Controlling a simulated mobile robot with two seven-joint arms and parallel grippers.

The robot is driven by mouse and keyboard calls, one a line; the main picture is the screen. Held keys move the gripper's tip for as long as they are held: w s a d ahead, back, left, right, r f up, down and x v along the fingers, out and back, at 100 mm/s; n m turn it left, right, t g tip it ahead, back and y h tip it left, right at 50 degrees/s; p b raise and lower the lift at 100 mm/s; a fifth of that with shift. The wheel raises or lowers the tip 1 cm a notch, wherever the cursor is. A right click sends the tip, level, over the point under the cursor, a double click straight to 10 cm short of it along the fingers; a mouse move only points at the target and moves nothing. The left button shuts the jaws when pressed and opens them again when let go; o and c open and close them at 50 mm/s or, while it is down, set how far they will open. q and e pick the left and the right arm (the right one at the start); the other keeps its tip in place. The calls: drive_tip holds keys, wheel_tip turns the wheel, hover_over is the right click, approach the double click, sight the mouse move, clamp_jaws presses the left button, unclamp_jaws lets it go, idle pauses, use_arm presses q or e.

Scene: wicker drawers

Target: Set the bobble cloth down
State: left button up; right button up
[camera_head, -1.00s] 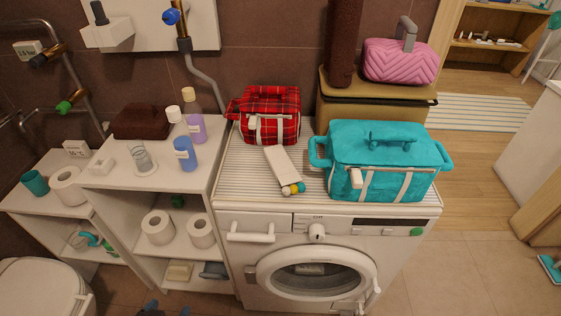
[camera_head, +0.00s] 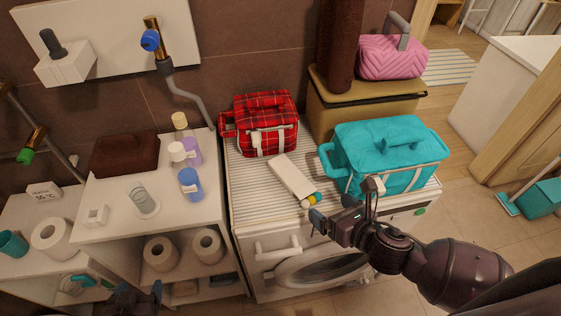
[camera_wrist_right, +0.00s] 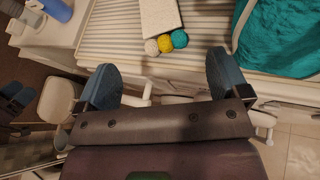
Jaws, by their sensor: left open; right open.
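The bobble cloth (camera_head: 291,177) is a flat, pale strip with several coloured bobbles at its near end. It lies on the ribbed top of the washing machine (camera_head: 262,203), between the red tartan bag and the turquoise bag. My left gripper (camera_head: 137,297) is open, low at the bottom left.
A turquoise bag (camera_head: 385,148) stands right of the cloth and a red tartan bag (camera_head: 264,124) behind it. A tan case (camera_head: 365,98) carries a pink bag (camera_head: 391,61). Left, a white shelf unit (camera_head: 112,200) holds bottles and a glass. Bare ribbed top lies left of the cloth.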

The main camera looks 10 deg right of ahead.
sight(302, 185)
drive_tip(key=w+a+f, duration=0.1)
drive_tip(key=w, duration=0.2)
drive_tip(key=w+a+f+n, duration=0.1)
drive_tip(key=w+a, duration=0.1)
drive_tip(key=w, duration=0.1)
drive_tip(key=w+a+f+n, duration=0.1)
drive_tip(key=w, duration=0.2)
drive_tip(key=shift+w+a+f, duration=0.15)
drive_tip(key=shift+w+f, duration=0.15)
drive_tip(key=c, duration=1.1)
